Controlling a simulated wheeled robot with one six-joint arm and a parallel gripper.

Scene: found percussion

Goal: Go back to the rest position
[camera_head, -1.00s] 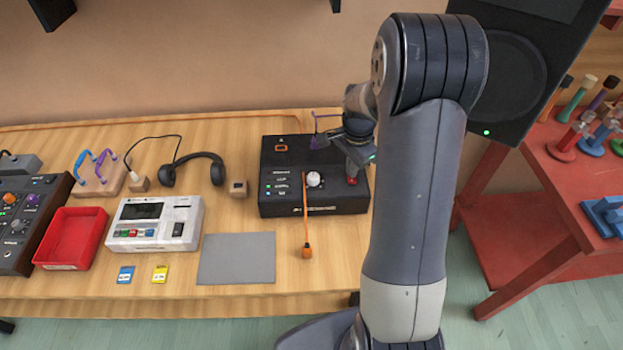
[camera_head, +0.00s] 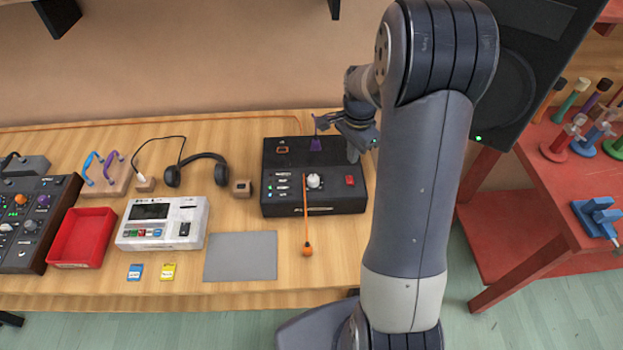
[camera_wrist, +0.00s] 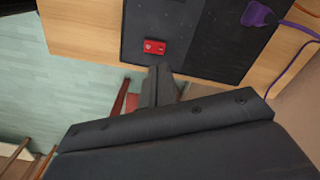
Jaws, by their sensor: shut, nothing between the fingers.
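My gripper (camera_head: 353,156) is shut and empty. In the head view it is over the right back part of the black box (camera_head: 283,205), behind the red button (camera_head: 350,181); the exact height is hard to tell. In the wrist view, the closed fingers (camera_wrist: 160,70) point toward the box's edge. There the red button (camera_wrist: 154,47) shows just beyond the fingertips, apart from them in the picture. My upper arm covers the area right of the box in the head view.
The box carries a white knob (camera_head: 314,180), a purple plug (camera_head: 316,144) and an orange cable (camera_head: 306,225). A black speaker (camera_head: 510,80) and a red table (camera_head: 510,225) stand to the right. A grey mat (camera_head: 240,256) lies in front on the wooden table.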

